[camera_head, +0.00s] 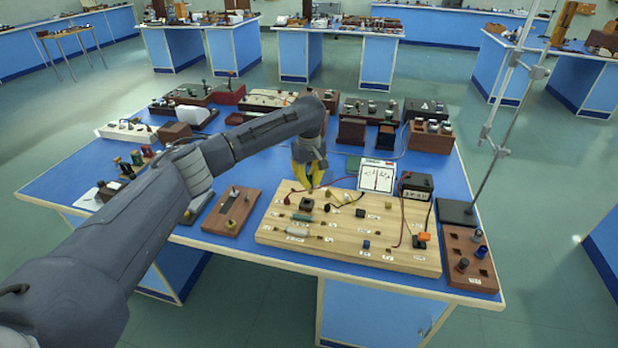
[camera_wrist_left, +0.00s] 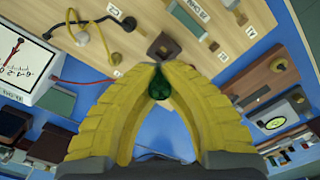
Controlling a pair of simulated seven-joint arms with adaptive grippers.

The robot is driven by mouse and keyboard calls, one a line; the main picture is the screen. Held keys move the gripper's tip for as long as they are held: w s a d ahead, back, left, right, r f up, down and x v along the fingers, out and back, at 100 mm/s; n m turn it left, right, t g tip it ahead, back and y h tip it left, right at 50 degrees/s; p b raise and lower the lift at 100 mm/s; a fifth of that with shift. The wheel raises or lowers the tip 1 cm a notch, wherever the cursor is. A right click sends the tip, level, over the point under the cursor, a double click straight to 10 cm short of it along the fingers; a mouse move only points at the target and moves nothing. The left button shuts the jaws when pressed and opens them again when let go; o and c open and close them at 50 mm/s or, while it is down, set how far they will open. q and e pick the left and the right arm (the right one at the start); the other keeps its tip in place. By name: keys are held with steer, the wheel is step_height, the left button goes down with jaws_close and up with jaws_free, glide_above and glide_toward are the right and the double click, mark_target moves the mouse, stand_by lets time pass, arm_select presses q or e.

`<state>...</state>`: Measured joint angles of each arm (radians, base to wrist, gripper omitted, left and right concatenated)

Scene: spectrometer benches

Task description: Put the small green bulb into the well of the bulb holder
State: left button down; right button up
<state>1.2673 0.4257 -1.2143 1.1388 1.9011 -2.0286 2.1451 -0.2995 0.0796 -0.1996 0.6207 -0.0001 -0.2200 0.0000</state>
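My left gripper (camera_head: 309,178) shows yellow fingers pointing down above the back edge of the wooden circuit board (camera_head: 345,256). In the left wrist view its fingertips (camera_wrist_left: 158,82) are closed around the small green bulb (camera_wrist_left: 159,86). The bulb holder (camera_head: 306,203) is a small dark brown square block on the board. In the left wrist view the bulb holder (camera_wrist_left: 164,47) has a dark well in its middle and lies just beyond the bulb, apart from it. My right gripper is in neither view.
A white meter (camera_head: 377,176) and a black box (camera_head: 415,184) stand behind the board. A red wire runs from near the holder toward the meter. A brown switch block (camera_head: 231,211) lies left of the board. A metal stand (camera_head: 457,212) rises at the right.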

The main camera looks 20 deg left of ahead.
arm_select(q)
steer(key=shift+a+f, duration=0.1)
steer(key=shift+a, duration=0.15)
steer(key=shift+s+a+f, duration=0.1)
steer(key=shift+f, duration=3.05)
steer(key=shift+f, duration=0.15)
steer(key=c, duration=1.5)
jaws_free()
step_height(320, 180, up, 12)
steer(key=shift+r, duration=0.1)
